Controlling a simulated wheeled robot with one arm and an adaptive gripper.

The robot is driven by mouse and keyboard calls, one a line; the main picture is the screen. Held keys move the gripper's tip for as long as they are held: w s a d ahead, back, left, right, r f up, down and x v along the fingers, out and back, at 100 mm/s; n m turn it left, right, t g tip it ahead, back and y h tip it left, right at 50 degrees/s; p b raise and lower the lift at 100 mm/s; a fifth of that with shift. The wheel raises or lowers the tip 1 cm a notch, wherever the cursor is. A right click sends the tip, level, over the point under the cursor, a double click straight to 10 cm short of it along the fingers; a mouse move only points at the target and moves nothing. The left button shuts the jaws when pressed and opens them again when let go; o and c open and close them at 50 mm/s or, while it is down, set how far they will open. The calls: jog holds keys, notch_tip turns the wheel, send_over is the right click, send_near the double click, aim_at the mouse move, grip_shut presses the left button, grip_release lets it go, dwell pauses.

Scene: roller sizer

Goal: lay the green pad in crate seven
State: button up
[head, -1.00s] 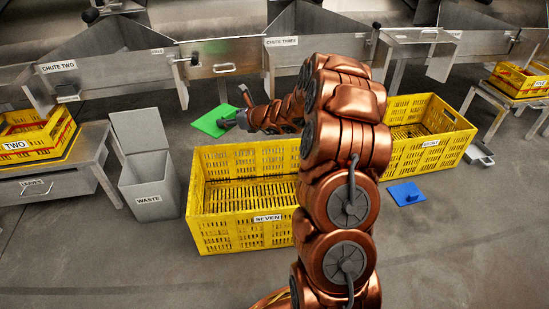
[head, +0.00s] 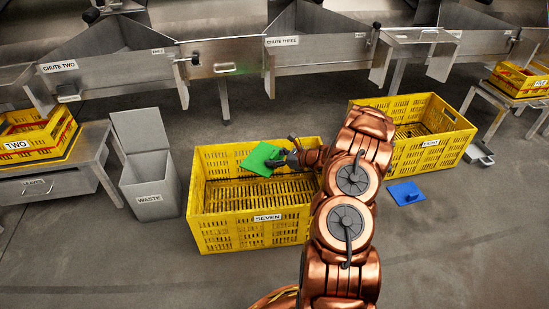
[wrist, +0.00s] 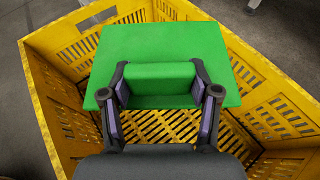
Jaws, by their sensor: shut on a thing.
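The green pad (head: 262,158) is in my gripper (head: 285,158), over the back part of crate seven (head: 267,218) in the head view. In the wrist view the pad (wrist: 155,50) shows as a flat green sheet with a raised green block, and the fingers of my gripper (wrist: 164,95) are shut on that block. Crate seven is a yellow slatted crate on the floor. Its walls (wrist: 272,97) surround the pad in the wrist view, and its slatted floor shows below. No pad or other object shows inside the visible part of the crate; my arm hides its right end.
A grey waste bin (head: 152,200) with a raised lid stands left of crate seven. Another yellow crate (head: 428,155) stands to the right, with a blue pad (head: 405,193) on the floor before it. Metal chutes (head: 225,68) line the back. The floor in front is clear.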

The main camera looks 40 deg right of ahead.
jog(key=shift+f+b, duration=1.85)
jog(key=shift+f, duration=1.05)
jog(key=o, duration=1.4)
jog(key=shift+s, duration=0.1)
jog(key=v, duration=1.1)
jog(key=shift+s+d+r, duration=0.15)
jog(key=shift+s+d, duration=0.05)
jog(key=shift+s, duration=0.1)
